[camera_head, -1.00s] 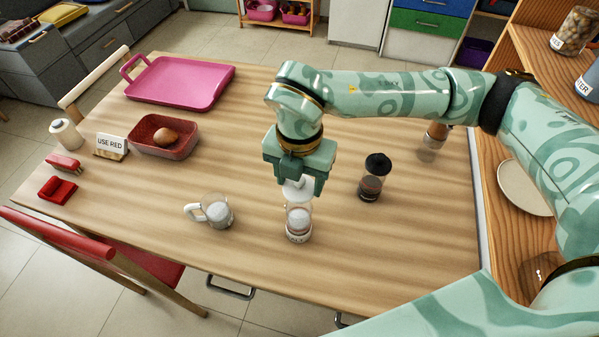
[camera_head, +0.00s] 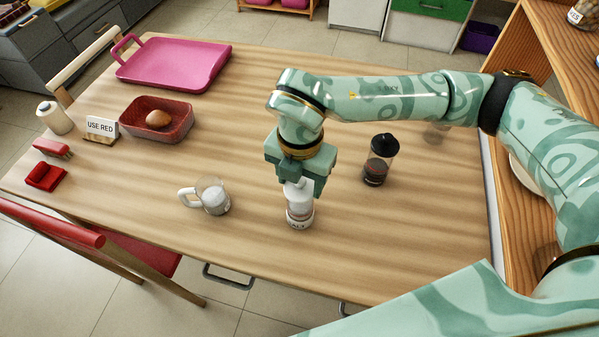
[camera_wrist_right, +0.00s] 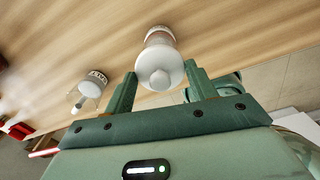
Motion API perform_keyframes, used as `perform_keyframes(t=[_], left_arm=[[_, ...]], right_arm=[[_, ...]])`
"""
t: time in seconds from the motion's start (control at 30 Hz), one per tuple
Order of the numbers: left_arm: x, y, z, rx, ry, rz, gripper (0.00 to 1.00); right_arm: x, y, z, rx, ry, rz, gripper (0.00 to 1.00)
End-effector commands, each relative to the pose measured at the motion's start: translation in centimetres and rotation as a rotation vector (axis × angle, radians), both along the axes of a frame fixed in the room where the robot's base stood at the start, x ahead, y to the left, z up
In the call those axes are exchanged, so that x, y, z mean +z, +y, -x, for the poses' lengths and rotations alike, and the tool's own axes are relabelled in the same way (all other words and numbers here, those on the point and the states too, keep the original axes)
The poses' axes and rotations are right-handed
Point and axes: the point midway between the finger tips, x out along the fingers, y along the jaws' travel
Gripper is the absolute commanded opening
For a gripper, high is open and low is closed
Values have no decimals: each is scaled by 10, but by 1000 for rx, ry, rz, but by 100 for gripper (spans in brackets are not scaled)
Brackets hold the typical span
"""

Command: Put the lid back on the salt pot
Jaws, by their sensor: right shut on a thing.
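The salt pot (camera_head: 299,216) is a small clear jar with white contents and a lettered band at its base. It stands upright near the table's front edge. My right gripper (camera_head: 304,187) is shut on the white lid (camera_head: 298,192), directly above the pot. The lid appears to meet the pot's top, but I cannot tell whether it is seated. In the right wrist view, the round knobbed lid (camera_wrist_right: 160,68) is between the fingers and hides much of the pot. My left gripper is not in view.
A dark-lidded jar (camera_head: 380,160) stands to the right. A red tray (camera_head: 178,134), a "USE RED" sign (camera_head: 101,129) and a pink tray (camera_head: 175,68) are farther back. Table around the pot is clear.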

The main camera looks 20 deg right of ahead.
Motion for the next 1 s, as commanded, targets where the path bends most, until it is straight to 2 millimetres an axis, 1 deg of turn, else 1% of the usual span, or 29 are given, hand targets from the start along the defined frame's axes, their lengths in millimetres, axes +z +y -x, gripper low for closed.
perform_keyframes(t=[0.47,0.77,1.0], left_arm=[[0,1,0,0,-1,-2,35],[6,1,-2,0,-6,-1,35],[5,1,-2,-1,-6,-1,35]], right_arm=[[0,0,0,0,0,0,32],[2,0,0,0,0,0,32],[1,0,0,0,0,0,32]])
